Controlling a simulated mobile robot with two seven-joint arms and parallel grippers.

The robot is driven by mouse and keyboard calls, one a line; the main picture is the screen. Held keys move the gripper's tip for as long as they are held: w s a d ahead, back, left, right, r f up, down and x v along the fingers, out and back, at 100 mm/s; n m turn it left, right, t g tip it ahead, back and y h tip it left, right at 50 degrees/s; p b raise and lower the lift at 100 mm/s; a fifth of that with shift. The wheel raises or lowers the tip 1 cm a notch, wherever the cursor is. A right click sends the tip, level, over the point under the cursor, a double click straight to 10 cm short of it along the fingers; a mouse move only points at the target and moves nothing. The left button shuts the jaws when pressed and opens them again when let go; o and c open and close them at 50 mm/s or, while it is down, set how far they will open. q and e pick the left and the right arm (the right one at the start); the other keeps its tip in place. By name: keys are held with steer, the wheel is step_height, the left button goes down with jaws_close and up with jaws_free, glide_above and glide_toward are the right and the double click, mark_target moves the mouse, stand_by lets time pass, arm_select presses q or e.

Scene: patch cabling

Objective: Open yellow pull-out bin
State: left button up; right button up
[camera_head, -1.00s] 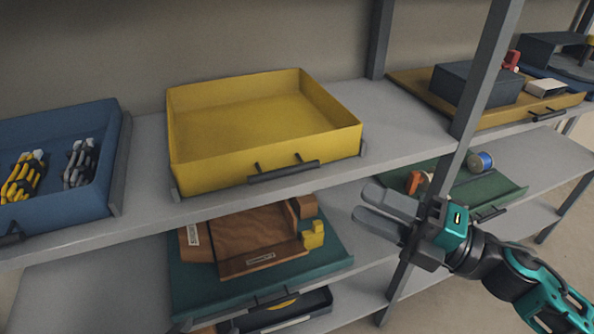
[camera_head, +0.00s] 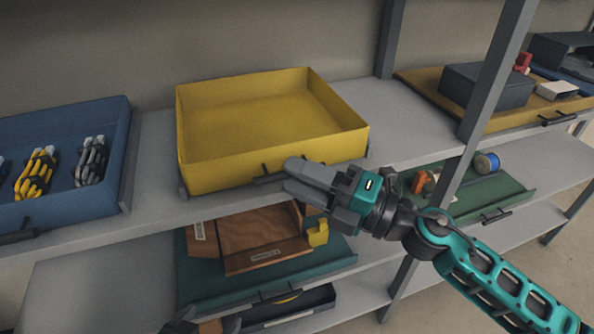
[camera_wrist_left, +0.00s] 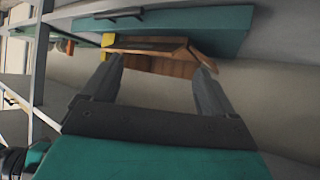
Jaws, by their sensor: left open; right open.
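The yellow bin (camera_head: 225,174) sits empty on the upper shelf, its open top facing up. Its dark front handle (camera_head: 268,179) is partly hidden behind my right gripper. My right gripper (camera_head: 290,175) is open, its fingers in front of the right part of the handle. I cannot tell whether they touch it or have it between them. My left gripper (camera_head: 188,318) shows only in part at the bottom edge of the head view. In the left wrist view its two fingers (camera_wrist_left: 157,75) are apart with nothing between them.
A blue bin (camera_head: 75,195) with cable bundles stands left of the yellow bin. Below is a green tray (camera_head: 335,257) with a wooden box (camera_head: 262,240), which also shows in the left wrist view (camera_wrist_left: 170,66). A shelf post (camera_head: 497,70) rises right of the yellow bin.

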steer(key=shift+w+a, duration=0.2)
steer(key=shift+a, duration=0.25)
jaws_close()
stand_by(0.4)
